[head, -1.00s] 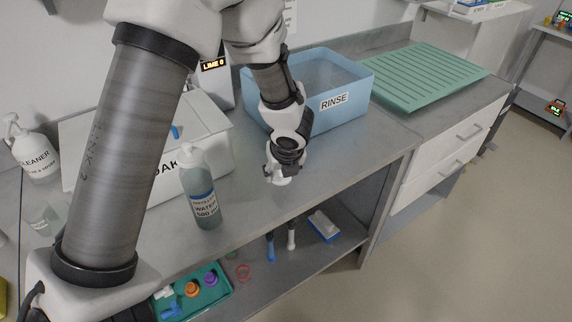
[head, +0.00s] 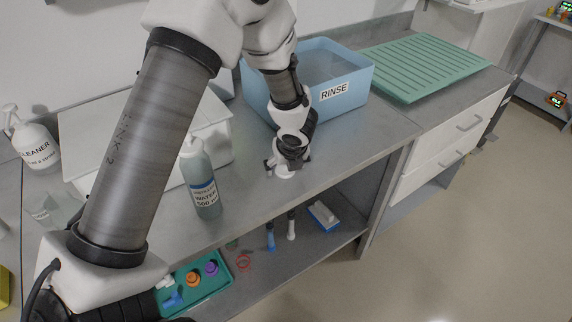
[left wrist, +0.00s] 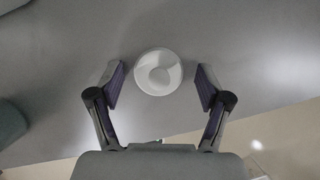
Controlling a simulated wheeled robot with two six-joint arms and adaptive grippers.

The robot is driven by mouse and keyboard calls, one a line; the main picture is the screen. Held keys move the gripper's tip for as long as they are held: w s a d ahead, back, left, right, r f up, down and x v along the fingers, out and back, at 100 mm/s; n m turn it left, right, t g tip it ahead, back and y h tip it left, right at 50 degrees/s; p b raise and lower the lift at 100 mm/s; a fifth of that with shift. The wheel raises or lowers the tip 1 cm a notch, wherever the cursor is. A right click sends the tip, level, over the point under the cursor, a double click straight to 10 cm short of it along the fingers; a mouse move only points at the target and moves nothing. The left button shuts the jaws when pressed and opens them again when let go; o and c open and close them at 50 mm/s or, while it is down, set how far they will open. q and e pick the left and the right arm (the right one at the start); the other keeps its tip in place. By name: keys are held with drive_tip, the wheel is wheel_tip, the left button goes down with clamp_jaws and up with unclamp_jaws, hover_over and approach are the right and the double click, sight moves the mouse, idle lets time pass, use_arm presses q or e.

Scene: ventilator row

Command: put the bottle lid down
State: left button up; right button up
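The white round bottle lid (left wrist: 159,72) lies on the grey bench top, near its front edge, in the left wrist view. My left gripper (left wrist: 160,86) is over it, fingers spread on either side, with a gap between each finger and the lid. In the head view my left gripper (head: 286,168) points down at the bench; the lid there is hard to separate from the gripper. A water bottle (head: 203,190) labelled 500 ml stands upright on the bench, left of the gripper. My right gripper is not in view.
A blue RINSE tub (head: 351,109) stands behind my gripper, with a green ribbed mat (head: 424,66) to its right. A white box (head: 216,140) and a cleaner bottle (head: 36,146) are left. A teal tray (head: 208,293) and brushes (head: 291,226) sit on the lower shelf.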

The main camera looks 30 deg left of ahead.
use_arm(q)
drive_tip(key=shift+r, duration=0.1)
drive_tip(key=shift+r+p, duration=0.35)
drive_tip(key=shift+p, duration=0.05)
drive_tip(key=p+v, duration=0.4)
drive_tip(key=v, duration=0.8)
drive_tip(key=s+d+f+n+g+h, duration=0.1)
drive_tip(key=s+d+f+n+h, duration=0.1)
drive_tip(key=s+d+f+n, duration=0.5)
drive_tip(key=s+f+n+g+h, duration=0.2)
drive_tip(key=s+f+n, duration=0.4)
drive_tip(key=f, duration=0.5)
drive_tip(key=s+a+f+n, duration=0.2)
drive_tip(key=s+f+n, duration=0.7)
drive_tip(key=s+n, duration=0.3)
drive_tip(key=shift+n+y, duration=0.3)
drive_tip(key=shift+n, duration=0.5)
